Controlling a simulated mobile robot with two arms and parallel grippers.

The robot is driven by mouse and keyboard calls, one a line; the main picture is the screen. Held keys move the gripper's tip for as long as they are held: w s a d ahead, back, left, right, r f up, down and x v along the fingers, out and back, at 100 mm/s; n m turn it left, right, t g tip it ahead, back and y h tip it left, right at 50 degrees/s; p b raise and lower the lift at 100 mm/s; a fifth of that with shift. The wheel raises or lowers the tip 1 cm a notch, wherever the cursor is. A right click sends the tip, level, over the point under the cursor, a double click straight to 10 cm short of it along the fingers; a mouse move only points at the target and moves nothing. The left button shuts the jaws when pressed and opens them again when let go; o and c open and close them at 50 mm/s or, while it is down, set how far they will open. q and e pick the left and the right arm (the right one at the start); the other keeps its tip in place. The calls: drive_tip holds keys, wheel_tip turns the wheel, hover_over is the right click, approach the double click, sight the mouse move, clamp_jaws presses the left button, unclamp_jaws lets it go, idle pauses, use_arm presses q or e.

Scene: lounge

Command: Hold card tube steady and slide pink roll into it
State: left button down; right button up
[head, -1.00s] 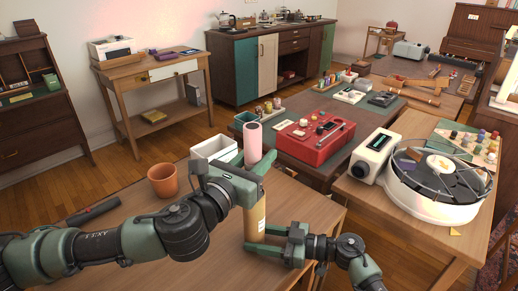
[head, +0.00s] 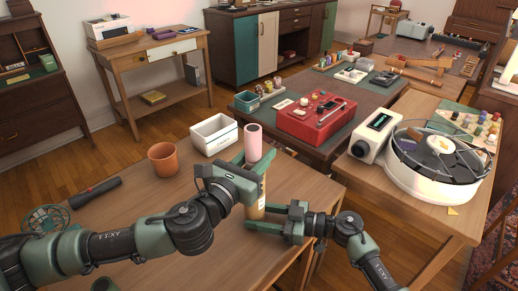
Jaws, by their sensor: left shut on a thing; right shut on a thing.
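The pink roll (head: 253,139) stands upright in the head view. My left gripper (head: 252,171) is shut on it near its lower part. The tan card tube (head: 257,203) stands upright directly below, in line with the roll. My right gripper (head: 264,218) is shut on the tube from the right, close to the table. The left gripper hides the roll's lower end and the tube's mouth, so I cannot tell how far the roll is inside the tube.
An orange pot (head: 163,158) and a white box (head: 214,136) stand behind on the wooden table (head: 130,205). A dark cylindrical tool (head: 95,192) lies at left. A red case (head: 316,122) is on the table behind, and a white round machine (head: 432,184) stands at right.

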use_arm(q)
drive_tip(key=shift+f, duration=0.15)
drive_tip(key=c, duration=0.9)
unclamp_jaws()
drive_tip(key=shift+c, duration=0.2)
drive_tip(key=v, duration=1.2)
use_arm(e)
drive_tip(key=o, duration=1.1)
